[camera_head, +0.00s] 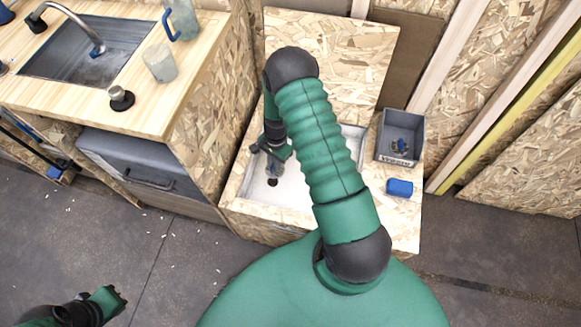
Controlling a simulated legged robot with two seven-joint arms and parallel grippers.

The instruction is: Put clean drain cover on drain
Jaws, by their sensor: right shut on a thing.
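My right arm reaches up the middle of the view and bends down to the left. My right gripper (270,154) is over the left part of a white basin (259,191) set in a chipboard counter. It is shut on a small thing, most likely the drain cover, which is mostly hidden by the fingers. A small dark round spot (272,182), which looks like the drain, lies in the basin floor just below the gripper. I cannot tell whether the held thing touches it. My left gripper (108,301) is at the lower left over the floor; its jaw opening is unclear.
A grey-blue bin (412,127) with small things in it stands right of the basin. A blue object (400,187) lies on the counter near it. At the left is a wooden counter with a sink (80,50), a faucet and a clear cup (160,64).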

